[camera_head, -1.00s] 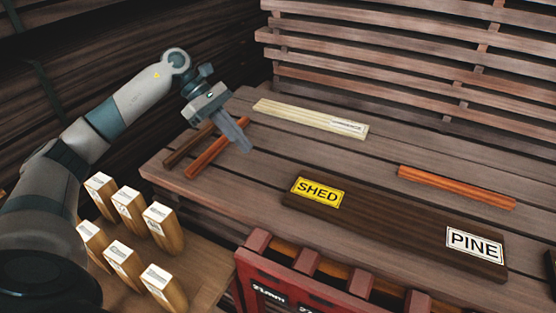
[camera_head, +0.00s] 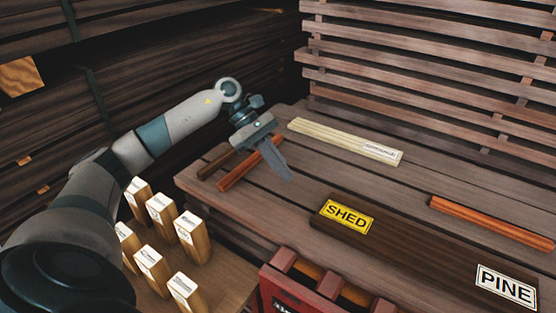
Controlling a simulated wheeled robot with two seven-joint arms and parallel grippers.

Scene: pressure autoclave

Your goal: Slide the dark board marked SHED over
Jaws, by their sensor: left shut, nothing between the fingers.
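The dark board (camera_head: 415,253) lies flat on the slatted wooden bench, along its front edge. It has a yellow SHED label (camera_head: 346,217) at its left end and a white PINE label (camera_head: 506,287) at its right end. My left gripper (camera_head: 285,174) is shut and empty. It points down over the bench, up and to the left of the SHED end, apart from the board. My right gripper is not in view.
A pale labelled board (camera_head: 340,139) lies behind. Orange strips lie at the left (camera_head: 238,172) and right (camera_head: 490,221); a dark strip (camera_head: 217,163) is beside the left one. Several labelled wooden blocks (camera_head: 160,215) stand at lower left. A red rack (camera_head: 300,290) is in front.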

